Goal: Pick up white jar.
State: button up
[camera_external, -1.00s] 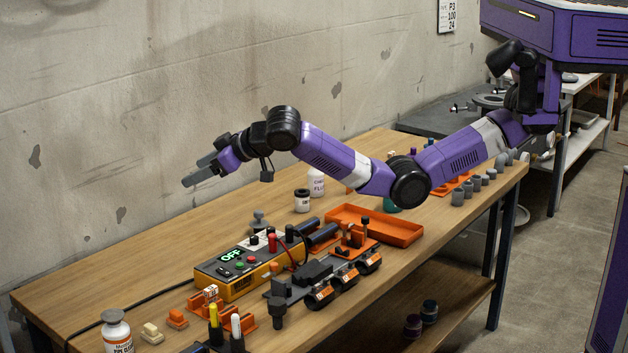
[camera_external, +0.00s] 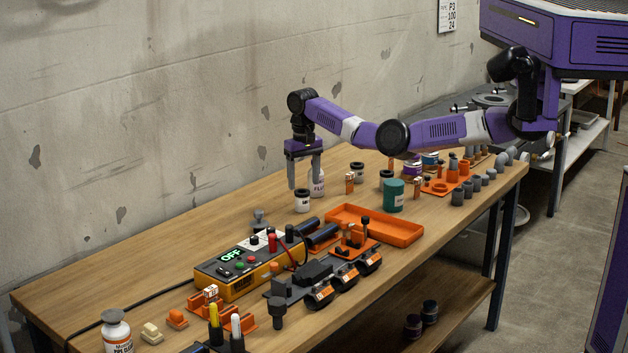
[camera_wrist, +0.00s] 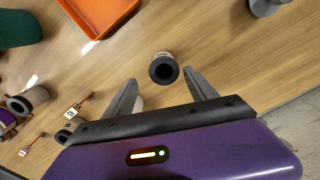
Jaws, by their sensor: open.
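A small white jar (camera_external: 302,205) with a dark lid stands upright on the wooden workbench, left of the orange tray. In the wrist view the jar (camera_wrist: 170,57) shows lid first, just past the fingertips and between their lines. My gripper (camera_external: 304,183) points down with its fingers spread and empty, close above the jar. In the wrist view my gripper (camera_wrist: 160,77) has a finger on each side of the jar's position. A white flux bottle (camera_external: 318,188) stands just behind the jar, partly hidden by a finger. Contact between fingers and jar cannot be told.
Similar dark-lidded jars (camera_external: 357,176) and a teal can (camera_external: 394,197) stand to the right. The orange tray (camera_external: 400,236) lies in front of them. A yellow power unit (camera_external: 240,285) and black clamps fill the front. Bare wood lies left of the jar.

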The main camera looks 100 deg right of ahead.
aim_at(302, 196)
jog(key=f, duration=0.5)
jog(key=shift+w+a+f, duration=0.25)
jog(key=shift+a+f, duration=0.05)
jog(key=shift+f, duration=0.1)
jog(key=shift+c, duration=0.5)
grip_shut()
